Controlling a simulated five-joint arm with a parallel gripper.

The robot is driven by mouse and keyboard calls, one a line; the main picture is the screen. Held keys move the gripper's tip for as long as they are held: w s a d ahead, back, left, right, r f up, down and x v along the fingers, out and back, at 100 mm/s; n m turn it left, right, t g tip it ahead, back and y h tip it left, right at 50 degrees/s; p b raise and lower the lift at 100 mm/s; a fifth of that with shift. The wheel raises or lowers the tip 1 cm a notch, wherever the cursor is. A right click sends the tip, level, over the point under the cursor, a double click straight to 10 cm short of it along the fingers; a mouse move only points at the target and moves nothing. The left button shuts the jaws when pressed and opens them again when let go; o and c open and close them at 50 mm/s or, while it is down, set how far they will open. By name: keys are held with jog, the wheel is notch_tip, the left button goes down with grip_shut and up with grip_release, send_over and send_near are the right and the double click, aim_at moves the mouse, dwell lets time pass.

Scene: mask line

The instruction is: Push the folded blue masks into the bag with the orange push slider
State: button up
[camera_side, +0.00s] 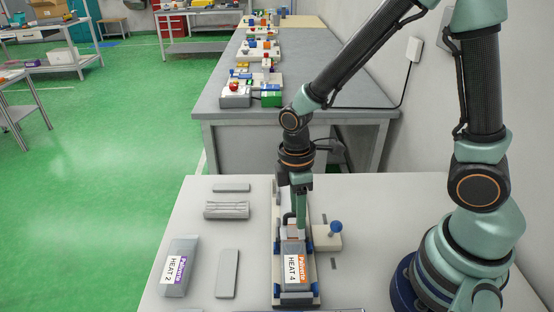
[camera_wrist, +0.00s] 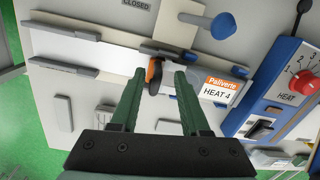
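My gripper (camera_wrist: 160,78) is over the long pale track (camera_wrist: 85,60) with its two green fingers apart. The orange push slider (camera_wrist: 154,76) shows between the fingertips, close to the left finger, with a gap to the right finger. In the side view my gripper (camera_side: 300,222) points down over the track. The bag, labelled "HEAT 4" (camera_side: 296,270), lies in the near part of the track; it also shows in the wrist view (camera_wrist: 216,92), right of the fingers. I cannot make out any folded blue masks; they may be hidden.
A grey pack labelled "HEAT 2" (camera_side: 177,268) and grey blocks (camera_side: 227,208) lie left of the track. A blue-knobbed lever (camera_side: 335,229) sits on its right. A blue heater box with a red dial (camera_wrist: 303,82) shows at right in the wrist view.

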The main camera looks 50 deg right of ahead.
notch_tip(320, 180, up, 12)
jog(key=shift+w, duration=0.4)
jog(key=shift+r, duration=0.1)
dwell(0.3)
jog(key=s+d+r+m+t, duration=0.2)
jog(key=d+r+m+t, duration=0.4)
jog(key=m, duration=0.5)
jog(key=shift+s+d+r, duration=0.2)
jog(key=shift+d+r, duration=0.05)
jog(key=shift+r, duration=0.15)
